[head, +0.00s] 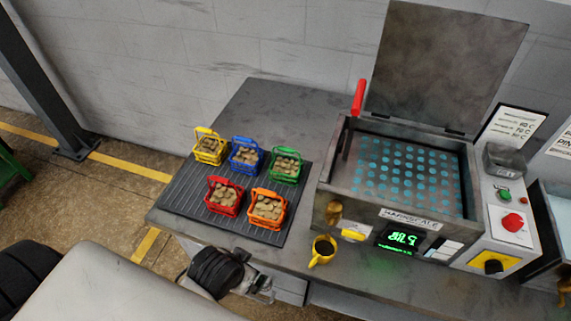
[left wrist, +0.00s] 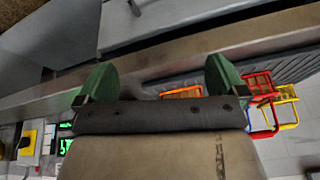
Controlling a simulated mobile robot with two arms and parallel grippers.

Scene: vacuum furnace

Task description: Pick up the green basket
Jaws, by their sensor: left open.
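The green basket (head: 284,178) stands upright at the back right of a dark ribbed mat (head: 190,197) on the grey bench. It holds several tan pieces, and its handle is raised. I cannot make it out in the left wrist view. My left gripper (left wrist: 158,78) shows its two green fingers spread apart with nothing between them. In the head view, my dark left wrist (head: 215,270) is low at the bench's front edge, well apart from the green basket. My right gripper is in neither view.
Blue (head: 244,166), yellow (head: 208,157), red (head: 221,208) and orange (head: 266,220) baskets share the mat. Right of it stands a metal bath (head: 345,200) with its lid raised and a red handle (head: 358,98). A yellow mug (head: 322,258) is in front.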

